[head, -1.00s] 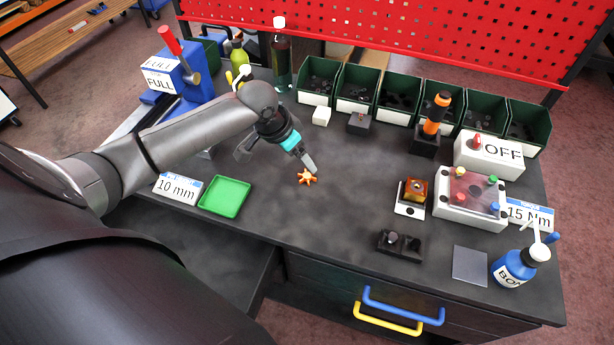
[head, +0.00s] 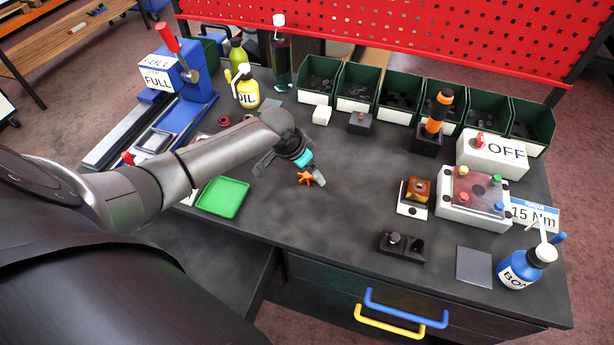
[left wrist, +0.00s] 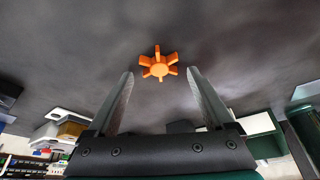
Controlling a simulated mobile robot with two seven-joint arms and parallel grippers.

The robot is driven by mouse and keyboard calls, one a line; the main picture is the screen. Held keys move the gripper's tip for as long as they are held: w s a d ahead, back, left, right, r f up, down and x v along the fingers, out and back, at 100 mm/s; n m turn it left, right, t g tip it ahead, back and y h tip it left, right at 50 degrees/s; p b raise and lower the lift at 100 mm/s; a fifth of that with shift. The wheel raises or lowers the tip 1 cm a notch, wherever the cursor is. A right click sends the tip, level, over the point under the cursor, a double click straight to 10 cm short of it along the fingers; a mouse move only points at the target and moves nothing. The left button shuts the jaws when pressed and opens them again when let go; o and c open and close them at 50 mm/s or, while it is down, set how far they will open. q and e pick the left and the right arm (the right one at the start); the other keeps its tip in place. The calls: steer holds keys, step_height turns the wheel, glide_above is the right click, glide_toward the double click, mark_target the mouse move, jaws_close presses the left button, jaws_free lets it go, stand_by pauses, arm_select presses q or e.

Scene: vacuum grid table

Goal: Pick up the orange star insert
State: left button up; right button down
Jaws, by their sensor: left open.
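The orange star insert (head: 306,178) lies on the dark table top, left of the table's middle. In the left wrist view the star (left wrist: 159,65) shows whole, with several blunt arms. It sits just past the fingertips and about midway between them. My left gripper (head: 318,183) is low over the table close by the star; part of the star is hidden by it in the head view. In the left wrist view the left gripper's fingers (left wrist: 158,73) are wide apart with nothing between them. My right gripper is not in view.
A green tray (head: 222,211) lies left of the star. Green bins (head: 352,104) line the back below a red pegboard (head: 400,35). A small block fixture (head: 413,211) and a white box with coloured knobs (head: 473,215) stand to the right. The table around the star is clear.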

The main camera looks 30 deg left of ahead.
mark_target(308, 174)
arm_select(q)
jaws_close()
stand_by(0.6)
step_height(308, 174, up, 20)
steer(key=p, duration=0.2)
steer(key=shift+p, duration=0.4)
